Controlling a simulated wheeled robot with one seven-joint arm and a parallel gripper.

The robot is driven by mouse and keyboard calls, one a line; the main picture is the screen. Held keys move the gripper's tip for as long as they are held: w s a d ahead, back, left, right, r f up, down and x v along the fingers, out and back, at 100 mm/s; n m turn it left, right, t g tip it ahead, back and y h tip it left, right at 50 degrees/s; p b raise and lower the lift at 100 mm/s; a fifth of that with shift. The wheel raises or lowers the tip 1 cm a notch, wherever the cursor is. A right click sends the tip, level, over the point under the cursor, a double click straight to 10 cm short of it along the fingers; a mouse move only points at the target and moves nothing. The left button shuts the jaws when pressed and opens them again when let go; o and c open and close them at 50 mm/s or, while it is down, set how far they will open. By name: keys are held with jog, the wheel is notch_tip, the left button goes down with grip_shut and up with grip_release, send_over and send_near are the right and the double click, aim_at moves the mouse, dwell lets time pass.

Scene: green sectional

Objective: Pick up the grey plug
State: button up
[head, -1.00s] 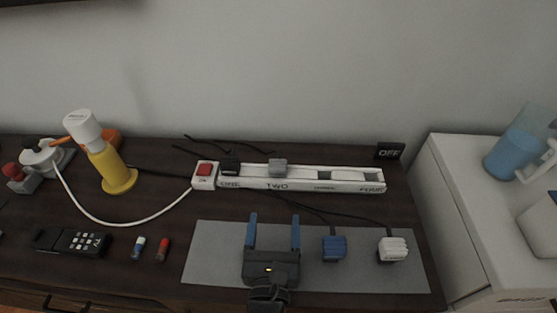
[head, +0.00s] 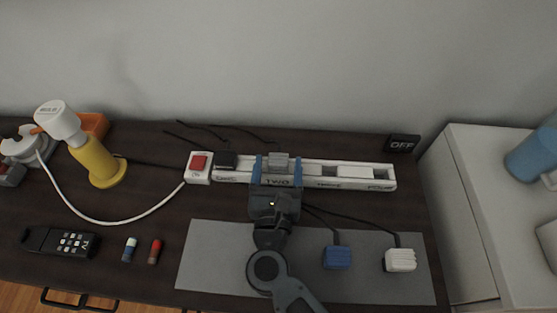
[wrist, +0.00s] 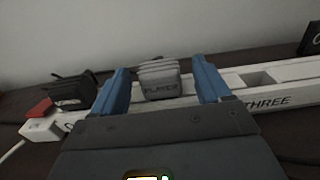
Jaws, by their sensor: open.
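The grey plug (head: 278,161) sits in the second slot of the white power strip (head: 345,176), above the word TWO. In the wrist view the grey plug (wrist: 159,79) stands between and beyond my two blue fingers, with dark lettering on its near face. My gripper (head: 271,165) is open, with one finger to each side of the plug. In the wrist view (wrist: 163,90) I see a gap between each finger and the plug. I cannot tell how deep the fingers reach around it.
A black plug (head: 225,160) is in the first slot, beside the red switch (head: 199,163). A blue plug (head: 337,257) and a white plug (head: 400,260) lie on the grey mat (head: 210,270). A yellow lamp-like object (head: 98,163) stands left.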

aim_at(279, 154)
jog(key=shift+w, duration=1.9)
jog(key=shift+c, duration=0.3)
jog(key=c, duration=1)
jog(key=shift+r, duration=0.1)
